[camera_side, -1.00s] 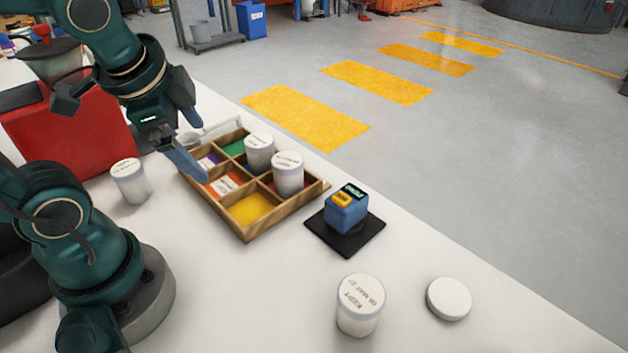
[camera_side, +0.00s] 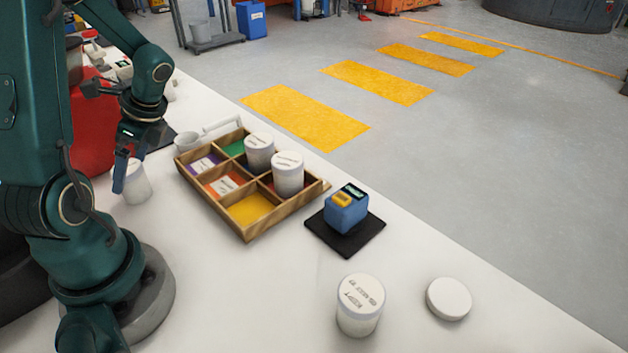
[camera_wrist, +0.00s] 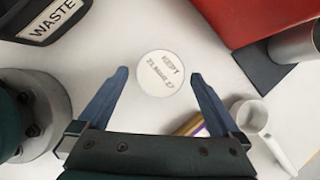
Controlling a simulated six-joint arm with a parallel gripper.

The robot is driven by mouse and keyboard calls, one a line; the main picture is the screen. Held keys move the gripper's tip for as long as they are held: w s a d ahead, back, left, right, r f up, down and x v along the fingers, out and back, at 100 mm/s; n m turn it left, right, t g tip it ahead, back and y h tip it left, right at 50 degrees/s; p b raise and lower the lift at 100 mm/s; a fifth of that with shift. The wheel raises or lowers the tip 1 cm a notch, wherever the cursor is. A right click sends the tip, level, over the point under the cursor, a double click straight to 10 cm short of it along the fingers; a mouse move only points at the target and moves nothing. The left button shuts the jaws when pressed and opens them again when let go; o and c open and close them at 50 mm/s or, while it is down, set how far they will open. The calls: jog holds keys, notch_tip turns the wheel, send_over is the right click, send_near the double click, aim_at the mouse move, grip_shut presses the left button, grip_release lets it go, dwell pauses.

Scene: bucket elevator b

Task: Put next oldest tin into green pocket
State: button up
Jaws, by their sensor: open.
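A white tin (camera_side: 135,184) stands upright on the table left of the wooden tray; in the wrist view its lid (camera_wrist: 160,72) reads "KEPT" with a date that looks like 23 MAR 27. My gripper (camera_side: 124,178) is open at this tin, and in the wrist view its fingers (camera_wrist: 157,78) lie on either side of the lid. The tray (camera_side: 245,238) has coloured pockets. The green pocket (camera_side: 234,149) is at the back, and its visible part looks empty. Two tins (camera_side: 259,152) (camera_side: 288,174) stand in the tray. Another "KEPT" tin (camera_side: 358,306) stands at the front.
A blue device (camera_side: 346,211) sits on a black pad right of the tray. A loose white lid (camera_side: 449,299) lies at the front right. A white scoop (camera_side: 188,141) lies behind the tray. A red machine (camera_side: 92,125) and a bin marked WASTE (camera_wrist: 48,18) are near my gripper.

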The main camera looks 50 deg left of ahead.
jog(key=shift+x, duration=1.4)
